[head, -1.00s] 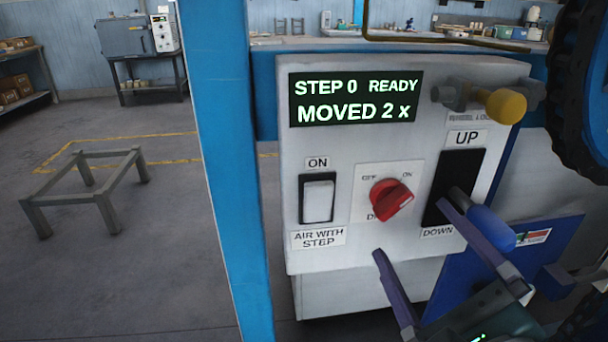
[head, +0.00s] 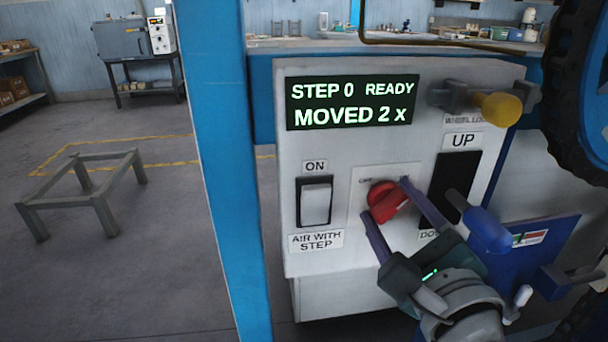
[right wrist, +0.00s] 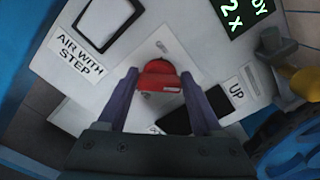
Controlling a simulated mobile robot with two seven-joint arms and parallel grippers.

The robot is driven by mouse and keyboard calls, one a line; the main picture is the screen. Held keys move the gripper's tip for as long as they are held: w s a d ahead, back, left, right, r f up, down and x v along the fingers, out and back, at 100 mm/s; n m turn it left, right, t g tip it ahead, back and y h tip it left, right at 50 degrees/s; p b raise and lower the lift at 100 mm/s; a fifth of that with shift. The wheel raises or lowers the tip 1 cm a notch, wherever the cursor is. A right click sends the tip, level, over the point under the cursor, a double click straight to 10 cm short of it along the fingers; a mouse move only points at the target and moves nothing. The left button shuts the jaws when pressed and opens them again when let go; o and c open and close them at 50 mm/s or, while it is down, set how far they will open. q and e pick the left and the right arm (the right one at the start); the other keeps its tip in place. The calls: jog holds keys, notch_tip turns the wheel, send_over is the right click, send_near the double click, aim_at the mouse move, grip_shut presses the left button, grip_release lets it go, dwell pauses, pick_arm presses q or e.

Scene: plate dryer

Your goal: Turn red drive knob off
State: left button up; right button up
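The red drive knob (head: 387,202) sits on a white square plate on the front of the grey control panel (head: 330,262). Its grip is tilted, with one end toward the upper right. My right gripper (head: 385,197) is open, with one purple finger on each side of the knob. In the right wrist view the knob (right wrist: 160,78) lies between the two fingertips (right wrist: 159,74); whether they touch it I cannot tell. A finger and the gripper hide the knob's ON and lower labels. My left gripper is not in view.
A white rocker switch (head: 316,204) is left of the knob. A black UP/DOWN slot (head: 452,180) with a blue handle (head: 487,229) is close on the right. A yellow wheel-lock knob (head: 502,108) sticks out above. The display (head: 348,102) reads STEP 0 READY, MOVED 2 x.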

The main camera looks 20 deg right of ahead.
jog(key=c, duration=0.8)
jog(key=shift+n, duration=0.4)
jog(key=n+p, duration=0.1)
jog(key=n, duration=0.2)
jog(key=shift+a+n, duration=0.1)
jog(key=shift+n, duration=0.3)
jog(key=n+p, duration=0.1)
jog(key=n, duration=0.3)
jog(key=shift+f, duration=0.2)
jog(key=n, duration=0.3)
jog(key=n+p, duration=0.1)
jog(key=n, duration=0.2)
jog(key=shift+f+n, duration=0.2)
jog(key=shift+n, duration=0.1)
jog(key=shift+n+p, duration=0.45)
jog(key=shift+n, duration=0.85)
jog(key=shift+f+n, duration=0.1)
jog(key=shift+n, duration=0.2)
